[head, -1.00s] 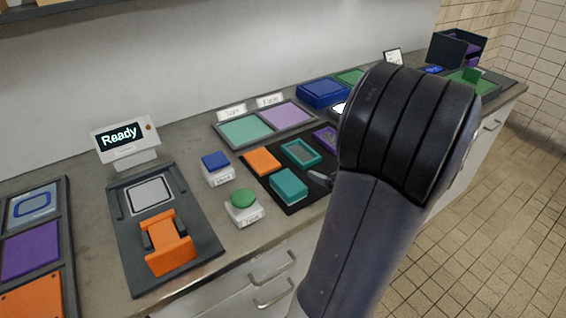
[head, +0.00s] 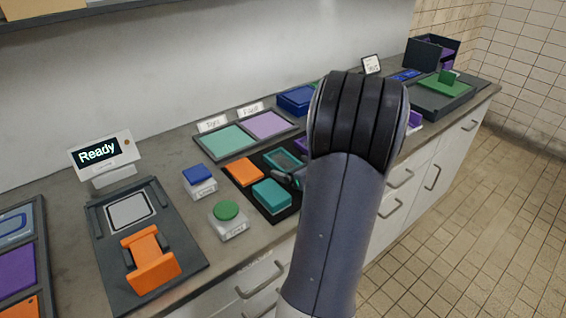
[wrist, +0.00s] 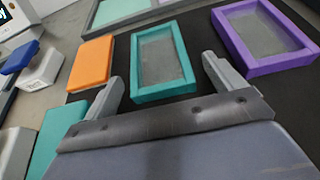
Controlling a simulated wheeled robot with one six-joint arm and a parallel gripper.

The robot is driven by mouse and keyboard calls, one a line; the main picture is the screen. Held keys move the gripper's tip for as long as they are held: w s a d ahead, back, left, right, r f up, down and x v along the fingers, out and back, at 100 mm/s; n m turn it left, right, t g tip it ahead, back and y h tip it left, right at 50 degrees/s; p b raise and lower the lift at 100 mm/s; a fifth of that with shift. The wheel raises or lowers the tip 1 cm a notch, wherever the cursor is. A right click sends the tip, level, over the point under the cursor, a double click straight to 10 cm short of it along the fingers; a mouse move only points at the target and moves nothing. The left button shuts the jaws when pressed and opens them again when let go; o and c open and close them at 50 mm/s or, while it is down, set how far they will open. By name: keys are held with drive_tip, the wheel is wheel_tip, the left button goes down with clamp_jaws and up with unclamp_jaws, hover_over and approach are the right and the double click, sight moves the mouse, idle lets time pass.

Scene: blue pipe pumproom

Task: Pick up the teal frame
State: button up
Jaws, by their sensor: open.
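The teal frame (wrist: 137,62) is a rectangular rim with a grey inside, lying flat on a black mat (wrist: 205,100). In the wrist view it sits just beyond my gripper (wrist: 165,78), between the lines of its two fingers. The fingers are apart with nothing between them that I can see held. In the head view the teal frame (head: 270,158) is partly hidden behind my arm and gripper (head: 297,177). I cannot tell the height of the fingertips above the mat.
A purple frame (wrist: 223,35) lies to the right of the teal frame, an orange block (wrist: 91,62) to the left. A solid teal block (head: 271,196) lies nearer the counter edge. A tray (head: 198,150) with teal and lilac panels stands behind. Blue (head: 198,174) and green (head: 226,210) buttons stand left.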

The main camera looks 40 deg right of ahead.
drive_tip(key=shift+c, duration=0.2)
drive_tip(key=c, duration=1)
drive_tip(key=shift+c, duration=0.2)
drive_tip(key=shift+r, duration=0.15)
